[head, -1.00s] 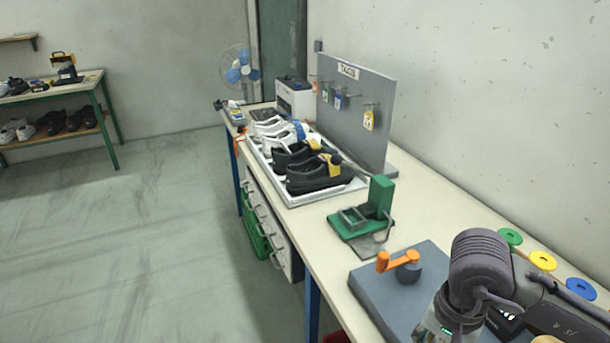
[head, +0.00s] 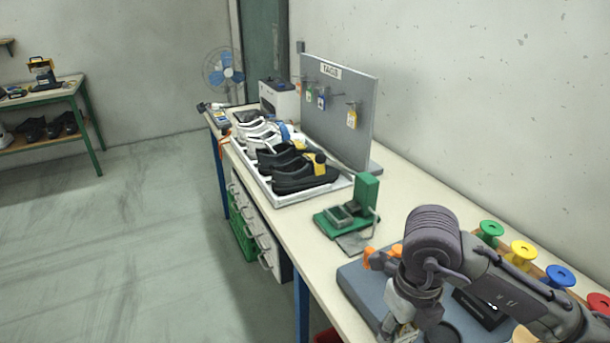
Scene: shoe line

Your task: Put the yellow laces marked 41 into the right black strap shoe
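Two black shoes stand in the white tray (head: 345,184) on the bench: a nearer one (head: 300,181) and one behind it (head: 268,160). Yellow pieces show at the black shoes, one of them at the nearer shoe (head: 320,169). I cannot read a 41 anywhere, and I cannot pick out the yellow laces for certain. My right arm comes in from the right over the blue-grey mat (head: 362,288). My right gripper (head: 397,328) is at the bottom edge, its fingertips cut off. My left gripper is out of view.
A green fixture (head: 352,210) stands between tray and mat. An orange handle (head: 378,258) is partly behind my arm. Green, yellow (head: 522,252), blue and red spools line the bench's right side. A tag board (head: 340,110) stands behind the tray; white shoes (head: 258,134) are farther back.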

